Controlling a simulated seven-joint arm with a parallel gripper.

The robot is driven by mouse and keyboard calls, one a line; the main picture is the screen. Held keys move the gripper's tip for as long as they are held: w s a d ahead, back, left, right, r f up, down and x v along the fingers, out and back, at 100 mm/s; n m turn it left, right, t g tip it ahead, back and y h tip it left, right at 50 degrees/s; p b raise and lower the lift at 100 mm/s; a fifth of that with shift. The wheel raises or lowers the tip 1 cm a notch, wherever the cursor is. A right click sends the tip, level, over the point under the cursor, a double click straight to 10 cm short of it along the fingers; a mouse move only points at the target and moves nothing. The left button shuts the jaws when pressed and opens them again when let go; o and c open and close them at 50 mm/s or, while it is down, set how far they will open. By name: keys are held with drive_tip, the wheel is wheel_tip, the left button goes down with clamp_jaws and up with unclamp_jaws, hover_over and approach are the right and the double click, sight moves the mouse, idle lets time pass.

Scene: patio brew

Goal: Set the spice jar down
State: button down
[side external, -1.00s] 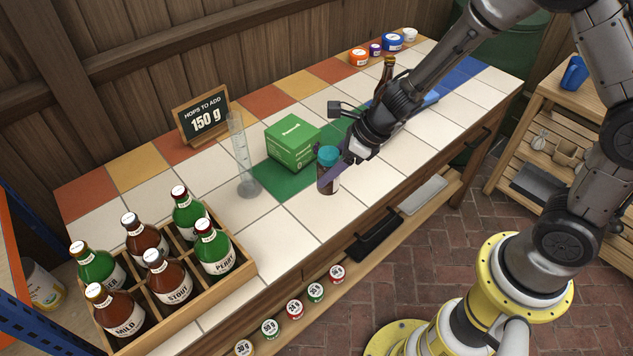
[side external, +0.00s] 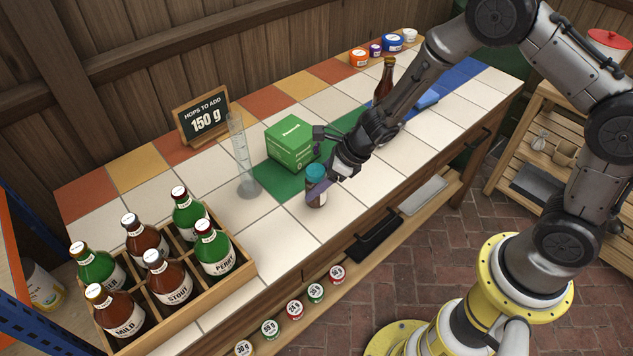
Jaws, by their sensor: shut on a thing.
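The spice jar (side external: 316,196) is a small brown jar with a teal lid and a pale label. It is upright at the front part of the tiled counter, to the right of the glass cylinder.
A green box (side external: 292,144) stands on green tiles just behind the jar. A glass measuring cylinder (side external: 243,160) stands to the left. A wooden crate (side external: 243,272) of bottles fills the front left. A brown bottle (side external: 385,80) stands behind my arm. White tiles around the jar are clear.

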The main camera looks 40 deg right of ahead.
drive_tip(key=shift+c, duration=0.8)
unclamp_jaws()
drive_tip(key=shift+f, duration=0.15)
drive_tip(key=shift+s+d+r, duration=0.1)
drive_tip(key=shift+r, duration=0.4)
drive_tip(key=v, duration=1.1)
